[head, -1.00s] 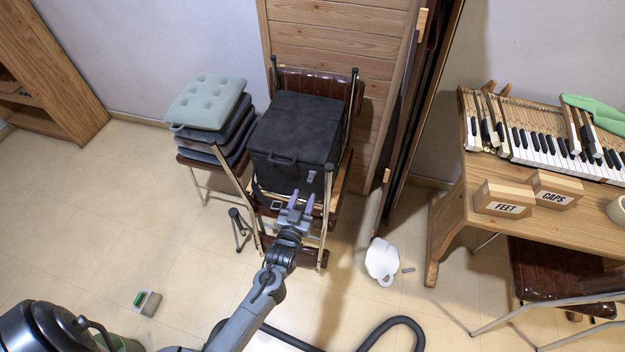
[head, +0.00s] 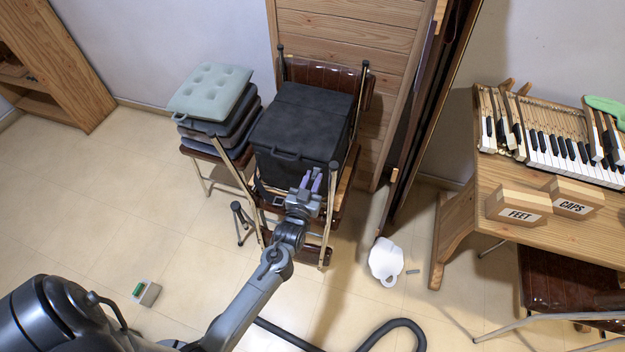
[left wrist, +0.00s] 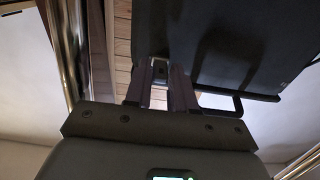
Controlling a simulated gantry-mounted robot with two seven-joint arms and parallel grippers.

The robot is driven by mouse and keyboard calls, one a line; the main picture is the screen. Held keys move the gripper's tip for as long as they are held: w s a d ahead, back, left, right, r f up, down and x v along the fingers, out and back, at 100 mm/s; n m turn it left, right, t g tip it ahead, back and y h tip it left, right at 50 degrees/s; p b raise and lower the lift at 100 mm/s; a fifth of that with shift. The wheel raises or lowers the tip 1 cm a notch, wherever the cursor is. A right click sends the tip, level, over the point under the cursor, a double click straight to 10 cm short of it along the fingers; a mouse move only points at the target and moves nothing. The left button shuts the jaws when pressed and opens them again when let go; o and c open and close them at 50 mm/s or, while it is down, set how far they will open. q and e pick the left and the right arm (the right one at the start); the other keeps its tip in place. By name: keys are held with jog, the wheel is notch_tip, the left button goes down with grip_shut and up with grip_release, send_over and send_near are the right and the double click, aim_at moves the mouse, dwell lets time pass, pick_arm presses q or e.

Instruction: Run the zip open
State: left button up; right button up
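A black box-shaped bag (head: 300,133) with a handle on its near upper edge sits on a brown chair (head: 325,78). It also shows, dark, at the top of the left wrist view (left wrist: 235,45). My left gripper (head: 312,176) is at the bag's near face, fingers pointing toward it and apart. In the left wrist view, a small grey metal tab (left wrist: 159,70), which looks like the zip pull, lies between the fingertips. I cannot tell whether the fingers touch it. The zip line itself is hidden or too dark to see. My right gripper is not in view.
Stacked cushions (head: 212,95) on another chair stand left of the bag. Wooden boards (head: 425,110) lean to its right. A white object (head: 385,260) and a black hose (head: 395,325) lie on the floor. A workbench with piano keys (head: 565,150) stands at the right.

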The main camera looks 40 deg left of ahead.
pick_arm(q)
grip_shut()
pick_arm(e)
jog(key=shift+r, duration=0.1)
